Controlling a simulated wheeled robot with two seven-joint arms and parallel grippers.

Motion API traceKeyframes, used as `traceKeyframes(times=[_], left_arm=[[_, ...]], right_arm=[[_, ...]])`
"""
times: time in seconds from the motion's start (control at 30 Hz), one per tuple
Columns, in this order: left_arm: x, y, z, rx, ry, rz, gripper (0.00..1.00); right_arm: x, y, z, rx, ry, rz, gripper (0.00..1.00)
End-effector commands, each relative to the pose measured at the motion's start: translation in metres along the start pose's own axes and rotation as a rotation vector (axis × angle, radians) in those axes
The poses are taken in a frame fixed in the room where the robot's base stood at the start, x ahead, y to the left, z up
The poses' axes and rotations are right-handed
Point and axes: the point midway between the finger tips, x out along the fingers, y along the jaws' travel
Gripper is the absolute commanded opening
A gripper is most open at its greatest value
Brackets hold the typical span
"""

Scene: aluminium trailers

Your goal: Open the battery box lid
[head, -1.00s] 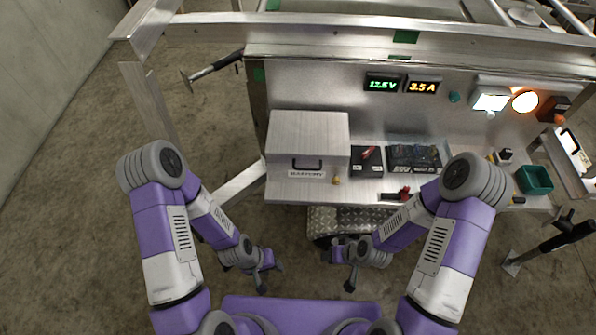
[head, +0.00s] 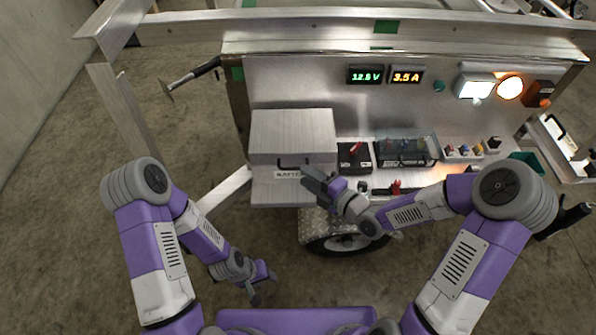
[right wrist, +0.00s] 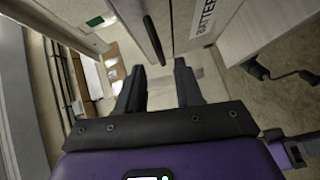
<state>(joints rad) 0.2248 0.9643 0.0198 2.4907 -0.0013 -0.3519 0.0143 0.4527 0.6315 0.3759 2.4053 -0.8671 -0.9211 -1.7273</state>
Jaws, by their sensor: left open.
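The battery box (head: 265,150) is a brushed-metal box at the left end of the trailer's bench, and its lid (head: 290,122) is down. A dark handle (head: 288,161) is on its front above a "BATTERY" label, which is partly hidden by my right gripper. My right gripper (head: 310,178) is at the box's front right, by the label. In the right wrist view its fingers (right wrist: 160,80) are apart with nothing between them, and the dark handle (right wrist: 153,40) is just beyond the tips. My left gripper (head: 262,284) is open and empty, low and well away from the box.
Right of the box are a black unit with a red switch (head: 354,157) and a clear-covered fuse block (head: 406,150). A red-handled item (head: 394,187) lies at the bench's front edge. Lit displays (head: 385,75) are on the back panel. A wheel (head: 345,244) is below the bench.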

Motion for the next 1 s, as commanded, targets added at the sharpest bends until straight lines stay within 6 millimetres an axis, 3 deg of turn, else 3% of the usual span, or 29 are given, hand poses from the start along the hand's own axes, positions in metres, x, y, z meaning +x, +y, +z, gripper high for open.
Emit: traceKeyframes(times=[0.1, 0.3, 0.63, 0.87, 1.0], left_arm=[[0.004, -0.002, 0.0, 0.0, 0.0, 0.0, 0.43], [0.007, -0.003, 0.0, 0.0, 0.0, 0.0, 0.43], [0.007, -0.003, 0.0, 0.0, 0.0, 0.0, 0.43], [0.007, -0.003, 0.0, 0.0, 0.0, 0.0, 0.43], [0.007, -0.003, 0.0, 0.0, 0.0, 0.0, 0.43]], right_arm=[[0.021, -0.002, -0.001, 0.001, 0.002, 0.0, 0.36], [0.041, -0.002, 0.0, 0.003, -0.001, -0.002, 0.36], [0.045, -0.001, 0.001, 0.004, -0.002, -0.002, 0.36], [0.045, -0.001, 0.001, 0.004, -0.002, -0.003, 0.01], [0.044, -0.001, 0.001, 0.004, -0.002, -0.003, 0.0]])
